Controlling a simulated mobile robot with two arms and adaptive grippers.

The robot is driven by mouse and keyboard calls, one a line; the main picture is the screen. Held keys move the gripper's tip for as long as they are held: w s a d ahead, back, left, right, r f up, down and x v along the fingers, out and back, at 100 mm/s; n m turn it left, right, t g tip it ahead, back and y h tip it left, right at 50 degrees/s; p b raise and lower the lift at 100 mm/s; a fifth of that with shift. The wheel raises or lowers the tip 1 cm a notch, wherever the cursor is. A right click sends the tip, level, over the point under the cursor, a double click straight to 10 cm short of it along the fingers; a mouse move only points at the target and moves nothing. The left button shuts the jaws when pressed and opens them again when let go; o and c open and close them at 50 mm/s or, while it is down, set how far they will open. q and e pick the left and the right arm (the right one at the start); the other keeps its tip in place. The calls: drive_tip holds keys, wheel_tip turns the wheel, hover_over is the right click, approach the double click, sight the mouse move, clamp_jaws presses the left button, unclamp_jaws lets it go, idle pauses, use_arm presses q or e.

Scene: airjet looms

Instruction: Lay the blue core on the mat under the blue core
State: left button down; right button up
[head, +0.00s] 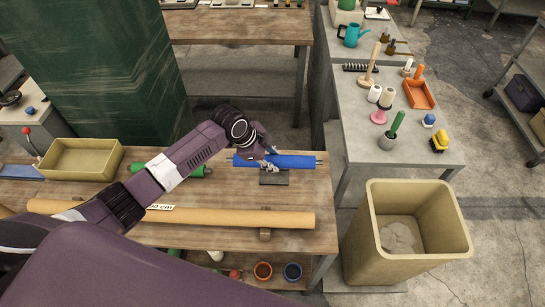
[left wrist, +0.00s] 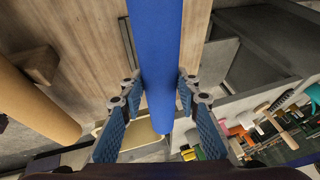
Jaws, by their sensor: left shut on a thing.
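The blue core (head: 300,162) is a long blue roll with thin rod ends, lying crosswise near the right end of the wooden bench. My left gripper (head: 267,157) is shut on it left of its middle. In the left wrist view, the blue core (left wrist: 155,45) runs between the two fingers of the left gripper (left wrist: 160,88). The dark grey mat (head: 275,180) shows on the bench below the core, part hidden by the core and gripper. I cannot tell whether the core touches it. My right gripper is not in view.
A green core (head: 187,169) lies left of the blue one. A long tan tube (head: 245,218) lies along the front. A yellowish tray (head: 82,158) is at the left. A large bin (head: 452,225) stands right of the bench. A grey table (head: 350,105) holds several items.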

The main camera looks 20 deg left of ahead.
sight(276, 175)
use_arm(q)
wheel_tip(276, 175, down, 4)
drive_tip(key=shift+r+b, duration=0.1)
drive_tip(key=shift+b, duration=1)
drive_tip(key=shift+f+b, duration=0.55)
drive_tip(key=shift+f, duration=0.35)
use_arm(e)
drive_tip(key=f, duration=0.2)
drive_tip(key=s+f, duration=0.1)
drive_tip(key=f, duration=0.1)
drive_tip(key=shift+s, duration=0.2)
use_arm(q)
drive_tip(key=shift+f+b, duration=0.35)
drive_tip(key=shift+f, duration=0.2)
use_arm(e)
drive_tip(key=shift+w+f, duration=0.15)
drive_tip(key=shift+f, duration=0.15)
use_arm(q)
drive_tip(key=shift+s+f, duration=0.1)
drive_tip(key=shift+f, duration=0.1)
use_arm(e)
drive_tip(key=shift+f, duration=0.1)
